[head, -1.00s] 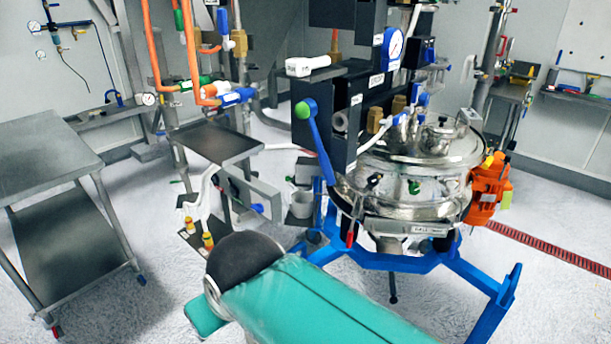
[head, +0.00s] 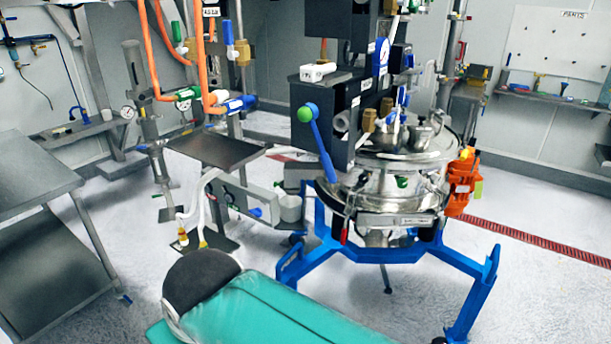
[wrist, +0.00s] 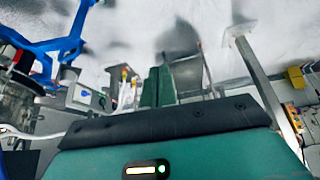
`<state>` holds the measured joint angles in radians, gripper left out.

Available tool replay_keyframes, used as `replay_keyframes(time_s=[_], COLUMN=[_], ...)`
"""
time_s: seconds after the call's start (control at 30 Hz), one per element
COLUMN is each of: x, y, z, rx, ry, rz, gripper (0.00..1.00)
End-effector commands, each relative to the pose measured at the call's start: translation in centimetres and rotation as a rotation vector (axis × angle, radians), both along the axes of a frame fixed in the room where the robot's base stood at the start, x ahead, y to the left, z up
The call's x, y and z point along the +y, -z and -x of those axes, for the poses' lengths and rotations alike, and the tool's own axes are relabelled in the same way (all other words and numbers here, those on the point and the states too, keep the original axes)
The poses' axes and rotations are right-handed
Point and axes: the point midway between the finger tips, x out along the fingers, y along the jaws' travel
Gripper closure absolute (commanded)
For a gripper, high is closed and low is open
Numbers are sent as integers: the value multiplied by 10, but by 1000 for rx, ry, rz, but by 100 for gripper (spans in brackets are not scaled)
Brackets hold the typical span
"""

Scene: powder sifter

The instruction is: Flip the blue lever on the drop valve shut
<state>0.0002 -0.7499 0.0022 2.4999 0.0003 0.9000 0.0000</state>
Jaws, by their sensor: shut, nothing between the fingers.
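A long blue lever with a green ball knob (head: 318,142) stands tilted at the left side of the sifter, knob up. A short blue handle (head: 236,104) sits on a valve at the end of the orange pipes. Another blue handle (head: 229,33) hangs upright on a pipe above it. I cannot tell from the labels which of these belongs to the drop valve. In the upside-down wrist view, my gripper (wrist: 157,86) shows as two dark green fingers close together, shut and empty, away from any lever. The head view shows only my teal arm, low in front.
The steel sifter (head: 385,183) stands on a blue frame (head: 440,254) with an orange motor (head: 462,183) at its right. A grey table (head: 35,165) is at left and a dark shelf (head: 217,149) left of the sifter.

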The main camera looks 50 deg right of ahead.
Motion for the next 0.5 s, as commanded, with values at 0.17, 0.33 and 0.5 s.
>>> replay_keyframes(time_s=[0.17, 0.33, 0.5], x=[-1, -2, -34], y=[0, 1, 11], z=[0, -1, -10], rx=[0, 5, 79], ry=[2, 3, 26], rz=[-1, 3, 80], gripper=[100, 100, 100])
